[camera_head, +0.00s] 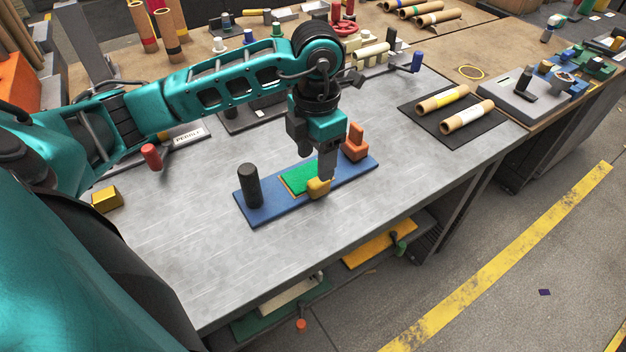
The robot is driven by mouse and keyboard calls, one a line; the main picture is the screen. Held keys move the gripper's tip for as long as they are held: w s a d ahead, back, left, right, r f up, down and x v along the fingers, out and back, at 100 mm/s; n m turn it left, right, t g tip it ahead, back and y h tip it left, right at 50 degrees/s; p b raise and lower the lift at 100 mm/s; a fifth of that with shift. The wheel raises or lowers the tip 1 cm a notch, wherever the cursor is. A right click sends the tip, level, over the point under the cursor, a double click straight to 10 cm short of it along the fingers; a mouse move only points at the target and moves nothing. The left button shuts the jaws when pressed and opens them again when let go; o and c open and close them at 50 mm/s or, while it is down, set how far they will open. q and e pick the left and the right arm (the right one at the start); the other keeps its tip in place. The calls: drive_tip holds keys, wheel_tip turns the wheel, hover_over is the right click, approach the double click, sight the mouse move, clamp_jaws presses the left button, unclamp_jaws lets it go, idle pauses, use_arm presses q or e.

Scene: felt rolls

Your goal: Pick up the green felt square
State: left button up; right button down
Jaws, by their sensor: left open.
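The green felt square (298,177) lies on a blue mat (285,206) on the grey worktable, with a thin orange edge showing along its left and near sides. My left gripper (325,170) points down over the right side of the square and is open. Its fingers hide part of the square. A small yellow piece (319,188) sits at the square's near right corner, by the fingertips; whether they touch it I cannot tell. My right gripper is not in view.
A dark cylinder (249,186) stands on the mat's left end, and an orange block (355,143) on its right end. A red-handled tool (151,156) and a gold block (107,200) are at left. The table front is clear.

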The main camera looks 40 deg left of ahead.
sight(310, 176)
use_arm(q)
wheel_tip(310, 176, down, 3)
drive_tip(key=shift+r, duration=0.1)
drive_tip(key=f, duration=0.2)
drive_tip(key=w+f, duration=0.1)
drive_tip(key=f, duration=0.2)
drive_tip(key=shift+f, duration=0.1)
drive_tip(key=shift+w, duration=0.1)
clamp_jaws()
